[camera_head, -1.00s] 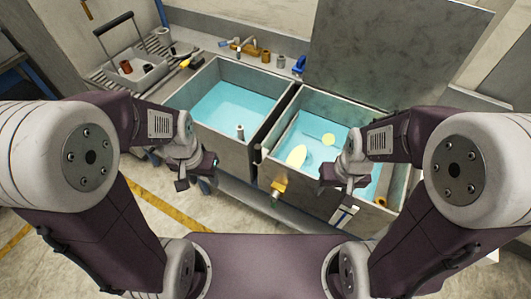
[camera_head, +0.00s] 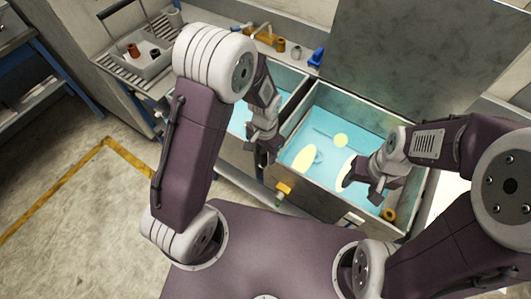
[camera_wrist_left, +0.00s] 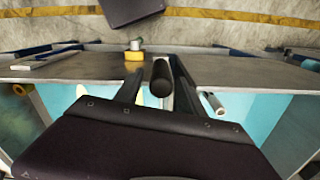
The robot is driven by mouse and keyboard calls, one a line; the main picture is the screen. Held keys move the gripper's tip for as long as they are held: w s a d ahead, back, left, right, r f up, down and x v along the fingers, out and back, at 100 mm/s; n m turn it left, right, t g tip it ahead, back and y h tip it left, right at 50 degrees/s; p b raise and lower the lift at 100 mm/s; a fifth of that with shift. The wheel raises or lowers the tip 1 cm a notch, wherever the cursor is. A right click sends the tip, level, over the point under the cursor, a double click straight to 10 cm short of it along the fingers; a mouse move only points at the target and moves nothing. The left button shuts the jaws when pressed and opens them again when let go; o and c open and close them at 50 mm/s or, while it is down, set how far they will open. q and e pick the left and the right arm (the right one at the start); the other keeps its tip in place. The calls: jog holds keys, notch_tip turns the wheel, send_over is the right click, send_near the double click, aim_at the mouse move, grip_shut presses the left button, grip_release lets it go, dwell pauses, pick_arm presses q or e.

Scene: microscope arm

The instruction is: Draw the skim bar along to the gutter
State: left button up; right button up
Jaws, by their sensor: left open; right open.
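A dark rounded bar end (camera_wrist_left: 160,77), apparently the skim bar's handle, lies between the fingers of my left gripper (camera_wrist_left: 158,82) in the left wrist view. The fingers are open around it; contact cannot be told. In the head view my left gripper (camera_head: 262,152) is at the near left corner of the right tank (camera_head: 330,207) and hides the bar. Pale yellow patches (camera_head: 304,158) float on that tank's blue water. My right gripper (camera_head: 367,188) is open and empty above the tank's right part. The gutter seems to lie along the right side, partly hidden by my right arm.
An orange-yellow valve (camera_head: 284,190) sticks out of the tank's front. An orange ring (camera_head: 389,214) sits at the near right corner. The left tank (camera_head: 237,118) is partly covered by my left arm. A grey tray (camera_head: 142,57) stands on the back-left rack.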

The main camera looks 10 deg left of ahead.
pick_arm(q)
jog(key=shift+s+a+f, duration=0.1)
jog(key=shift+s+f, duration=0.05)
jog(key=shift+f, duration=0.25)
jog(key=shift+s+a, duration=0.15)
jog(key=shift+s, duration=0.25)
jog(key=shift+w+f, duration=0.1)
jog(key=shift+w, duration=0.15)
jog(key=c, duration=0.8)
grip_shut()
